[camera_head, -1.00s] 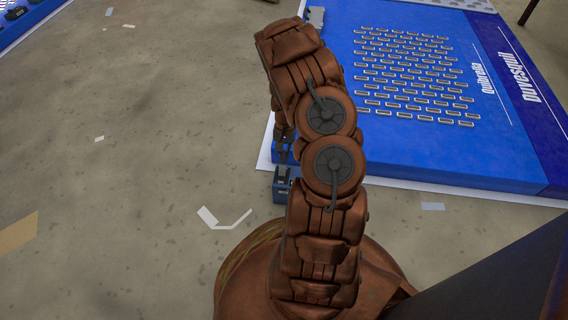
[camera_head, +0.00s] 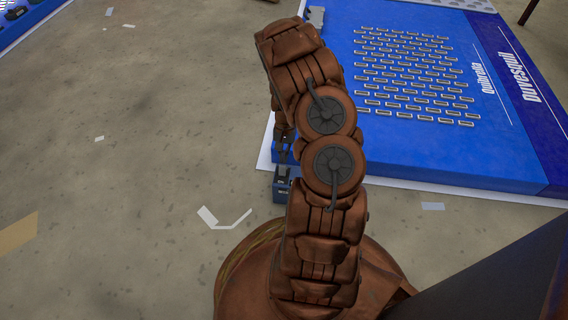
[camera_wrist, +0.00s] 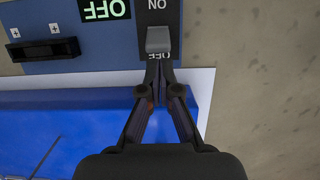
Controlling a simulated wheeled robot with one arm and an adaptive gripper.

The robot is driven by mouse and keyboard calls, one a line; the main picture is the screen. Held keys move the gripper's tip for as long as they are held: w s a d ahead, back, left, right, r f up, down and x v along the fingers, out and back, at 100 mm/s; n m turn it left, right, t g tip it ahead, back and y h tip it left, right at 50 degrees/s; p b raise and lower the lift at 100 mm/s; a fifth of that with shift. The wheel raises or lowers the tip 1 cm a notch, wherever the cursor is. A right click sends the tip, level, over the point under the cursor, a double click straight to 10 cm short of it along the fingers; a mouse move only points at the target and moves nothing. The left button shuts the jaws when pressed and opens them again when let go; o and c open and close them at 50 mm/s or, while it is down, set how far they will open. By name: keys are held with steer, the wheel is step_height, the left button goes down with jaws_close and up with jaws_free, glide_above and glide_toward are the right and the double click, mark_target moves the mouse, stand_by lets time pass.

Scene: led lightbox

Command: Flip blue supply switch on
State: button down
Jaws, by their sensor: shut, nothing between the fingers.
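The blue supply (camera_wrist: 60,63) fills the top left of the wrist view and shows as a small dark blue box (camera_head: 282,191) beside my arm in the head view. Its switch has a grey lever (camera_wrist: 158,39) on a black plate, between upside-down ON and OFF labels. A display (camera_wrist: 104,9) reads OFF in green, upside down. My gripper (camera_wrist: 159,66) is shut and empty, its tips at the OFF end of the plate, just below the lever in the picture. I cannot tell whether they touch it. In the head view my arm partly hides the gripper (camera_head: 283,155).
A large blue lightbox panel (camera_head: 485,160) with rows of small pieces lies right of my arm on a white base. A black terminal piece (camera_wrist: 42,49) sits on the supply left of the switch. Concrete floor (camera_head: 120,180) to the left is mostly clear.

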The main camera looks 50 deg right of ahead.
steer(key=shift+a, duration=0.1)
steer(key=shift+s+a+p, duration=0.5)
steer(key=shift+a+p, duration=0.15)
steer(key=shift+w+d+f, duration=0.1)
steer(key=shift+d, duration=0.05)
steer(key=shift+w+d, duration=0.15)
steer(key=shift+d, duration=0.05)
steer(key=s+a+p+v, duration=0.1)
steer(key=p+v, duration=0.2)
steer(key=v, duration=0.4)
steer(key=shift+p, duration=0.3)
stand_by(0.6)
